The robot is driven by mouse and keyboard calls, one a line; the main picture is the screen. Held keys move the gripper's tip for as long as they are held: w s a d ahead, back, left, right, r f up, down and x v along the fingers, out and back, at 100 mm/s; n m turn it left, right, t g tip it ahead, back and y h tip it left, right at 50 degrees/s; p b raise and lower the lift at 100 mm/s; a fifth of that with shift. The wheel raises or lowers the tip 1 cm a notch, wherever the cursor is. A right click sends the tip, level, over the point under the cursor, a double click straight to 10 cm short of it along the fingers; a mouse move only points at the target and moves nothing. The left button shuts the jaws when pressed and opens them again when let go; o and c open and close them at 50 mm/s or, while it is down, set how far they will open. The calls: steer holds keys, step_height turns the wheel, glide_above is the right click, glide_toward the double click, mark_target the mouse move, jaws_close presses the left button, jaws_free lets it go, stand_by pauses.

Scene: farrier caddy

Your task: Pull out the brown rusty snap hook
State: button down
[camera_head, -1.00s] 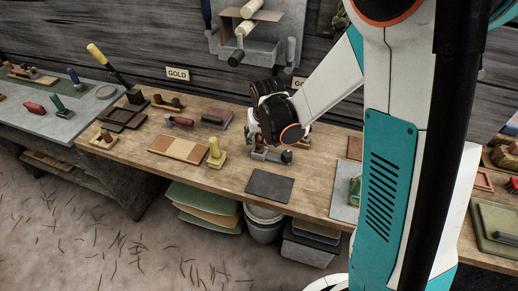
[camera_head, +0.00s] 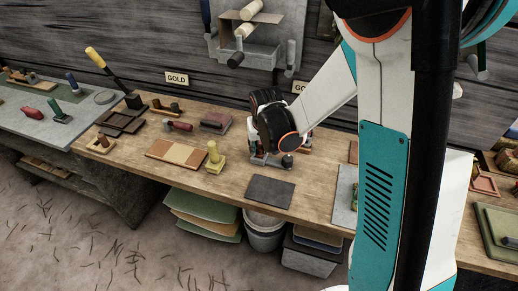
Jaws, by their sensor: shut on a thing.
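My gripper (camera_head: 256,150) is low over the back middle of the wooden bench, reaching down from the right. Its wrist covers most of its fingers. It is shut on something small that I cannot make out. A grey metal piece with a dark round knob (camera_head: 288,161) shows right below and beside the gripper. I cannot make out a brown rusty snap hook in this view; the gripper and arm hide that spot.
A dark flat pad (camera_head: 270,190) lies in front of the gripper. A yellow stamp-like tool (camera_head: 214,158) and a tan-and-brown board (camera_head: 175,150) are to its left. A grey wall rack (camera_head: 258,45) hangs behind. My arm blocks the right side.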

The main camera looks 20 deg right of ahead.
steer(key=shift+r+p, duration=0.7)
steer(key=shift+r, duration=0.35)
stand_by(0.6)
steer(key=shift+r+p, duration=1.9)
steer(key=shift+r, duration=0.9)
